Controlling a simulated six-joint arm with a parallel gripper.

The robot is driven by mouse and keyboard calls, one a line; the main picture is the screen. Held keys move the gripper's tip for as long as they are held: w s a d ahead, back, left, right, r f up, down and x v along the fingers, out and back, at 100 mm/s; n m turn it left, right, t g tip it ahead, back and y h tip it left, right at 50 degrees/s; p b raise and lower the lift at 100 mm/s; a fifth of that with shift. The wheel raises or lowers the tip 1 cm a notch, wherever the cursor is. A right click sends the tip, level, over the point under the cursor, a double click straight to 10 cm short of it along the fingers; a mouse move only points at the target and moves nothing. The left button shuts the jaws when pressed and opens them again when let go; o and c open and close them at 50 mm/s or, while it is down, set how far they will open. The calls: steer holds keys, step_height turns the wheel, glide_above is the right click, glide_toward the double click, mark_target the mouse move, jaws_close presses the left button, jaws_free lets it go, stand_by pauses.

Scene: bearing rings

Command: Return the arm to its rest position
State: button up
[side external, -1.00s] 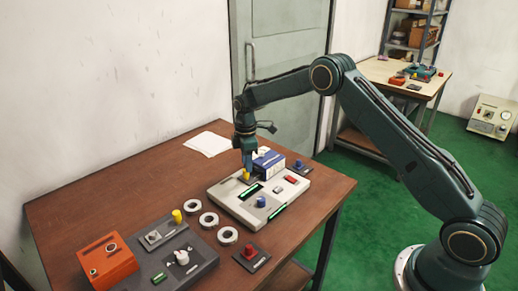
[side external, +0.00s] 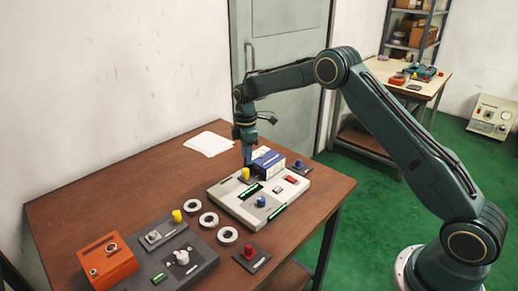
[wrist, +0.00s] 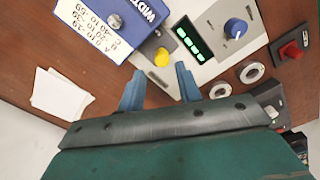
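My gripper (side external: 248,158) hangs over the light grey panel (side external: 228,193), near its yellow knob (side external: 245,174). In the wrist view my gripper (wrist: 160,70) has its two blue fingers well apart, with nothing between them. The yellow knob (wrist: 162,57) shows just beyond the fingertips. Three pale bearing rings lie on the brown table, a far one (side external: 187,205), a middle one (side external: 202,222) and a near one (side external: 221,238). Two of the rings also show at the right of the wrist view.
A blue-and-white box (side external: 268,161) stands right behind my gripper. An orange box (side external: 107,262), a dark control panel (side external: 200,260) and a red-button block (side external: 251,256) are at the near end. White paper (side external: 209,144) lies at the back. The air above the table is clear.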

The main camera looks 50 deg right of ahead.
steer(key=s+a+r+m+t, duration=0.1)
steer(key=s+a+r+m, duration=0.15)
steer(key=s+r, duration=0.7)
steer(key=s+a+r+m+t, duration=0.1)
steer(key=s+r+m+t, duration=0.15)
steer(key=s+r, duration=0.7)
steer(key=s+a+r+m+t, duration=0.1)
steer(key=s+m, duration=0.2)
steer(key=s, duration=0.8)
steer(key=s+a+r+m+t, duration=0.1)
steer(key=s+m, duration=0.3)
steer(key=s, duration=0.7)
steer(key=shift+s+a+r, duration=0.25)
steer(key=shift+s+r, duration=0.05)
steer(key=shift+r, duration=0.15)
